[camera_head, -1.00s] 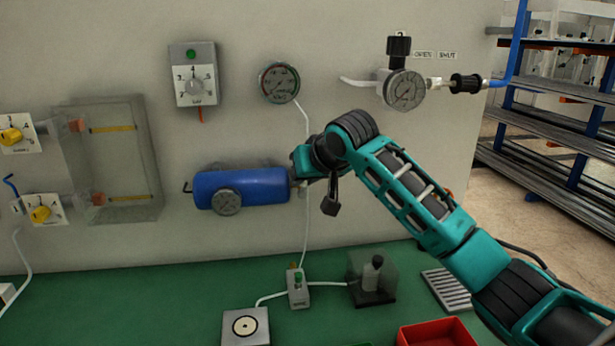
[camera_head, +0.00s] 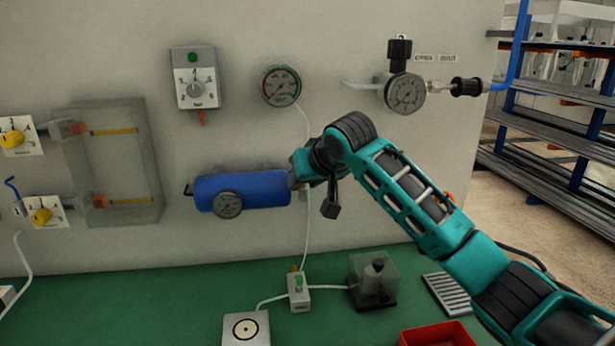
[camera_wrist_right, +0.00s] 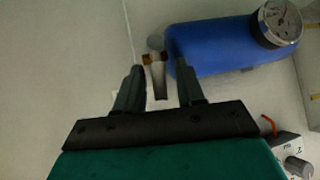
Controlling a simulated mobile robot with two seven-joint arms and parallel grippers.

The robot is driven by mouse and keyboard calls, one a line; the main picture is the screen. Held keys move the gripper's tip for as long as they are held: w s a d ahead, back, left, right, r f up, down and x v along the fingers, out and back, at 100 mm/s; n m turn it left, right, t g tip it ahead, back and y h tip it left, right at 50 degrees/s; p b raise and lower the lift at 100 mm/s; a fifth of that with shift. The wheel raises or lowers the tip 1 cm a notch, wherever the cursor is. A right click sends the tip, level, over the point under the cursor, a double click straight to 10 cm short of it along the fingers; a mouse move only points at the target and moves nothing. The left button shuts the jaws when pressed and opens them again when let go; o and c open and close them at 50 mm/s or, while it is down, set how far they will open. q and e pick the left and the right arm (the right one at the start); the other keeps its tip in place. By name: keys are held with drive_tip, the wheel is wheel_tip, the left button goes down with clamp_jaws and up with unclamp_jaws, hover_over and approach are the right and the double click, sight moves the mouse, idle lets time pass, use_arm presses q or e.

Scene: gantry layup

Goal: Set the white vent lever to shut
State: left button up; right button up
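In the head view my right gripper (camera_head: 296,170) is at the tank's right end and hides most of the fitting. I cannot read the lever's setting there. My left gripper is out of view.
A round gauge (camera_head: 281,86) and a dial box (camera_head: 195,78) are on the wall above the tank. A regulator with a gauge (camera_head: 405,93) is at upper right. The green bench (camera_head: 190,290) below holds a small green-button box (camera_head: 299,292) and a red tray (camera_head: 437,334).

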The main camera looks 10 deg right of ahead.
drive_tip(key=v, duration=1.3)
